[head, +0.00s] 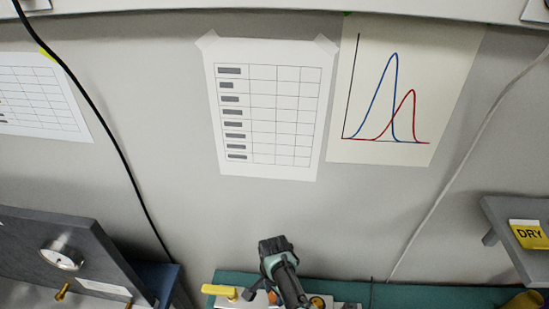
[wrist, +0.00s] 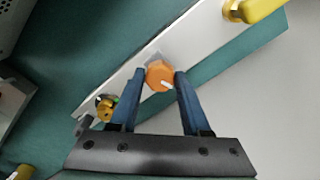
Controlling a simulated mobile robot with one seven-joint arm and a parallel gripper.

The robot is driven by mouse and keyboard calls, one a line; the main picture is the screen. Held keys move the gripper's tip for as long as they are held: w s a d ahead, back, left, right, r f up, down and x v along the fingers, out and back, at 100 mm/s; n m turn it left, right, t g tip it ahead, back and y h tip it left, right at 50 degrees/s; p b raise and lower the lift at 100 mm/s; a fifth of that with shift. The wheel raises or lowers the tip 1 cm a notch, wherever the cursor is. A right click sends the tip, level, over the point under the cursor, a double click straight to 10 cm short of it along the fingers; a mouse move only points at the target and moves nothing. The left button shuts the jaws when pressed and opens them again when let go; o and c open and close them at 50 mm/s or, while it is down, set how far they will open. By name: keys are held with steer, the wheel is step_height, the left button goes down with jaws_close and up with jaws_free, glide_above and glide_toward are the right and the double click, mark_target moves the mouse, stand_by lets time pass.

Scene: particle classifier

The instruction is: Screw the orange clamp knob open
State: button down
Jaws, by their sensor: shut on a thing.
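The orange clamp knob (wrist: 158,77) sits on a pale metal bar (wrist: 215,55) in the wrist view. It has a small white mark on its face. My gripper (wrist: 160,80) has its two blue fingers on either side of the knob and is shut on it. In the head view a small part of the orange knob (head: 272,297) shows beside my arm at the bottom edge. My gripper's fingertips are hidden or too small to make out there.
A yellow handle (wrist: 262,8) stands at the bar's upper right end, also in the head view (head: 220,291). A brass fitting (wrist: 105,108) is close to the left finger. A grey panel with a gauge (head: 62,254) stands left; a shelf with a DRY sign (head: 529,234) is right.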

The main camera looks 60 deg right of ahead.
steer(key=n+b, duration=0.1)
steer(key=n, duration=1)
steer(key=shift+f, duration=0.1)
steer(key=n+b, duration=0.1)
steer(key=n, duration=1.1)
steer(key=shift+n+b, duration=0.3)
steer(key=shift+b, duration=0.05)
steer(key=n, duration=0.3)
steer(key=shift+a+n, duration=0.1)
steer(key=shift+n, duration=2.1)
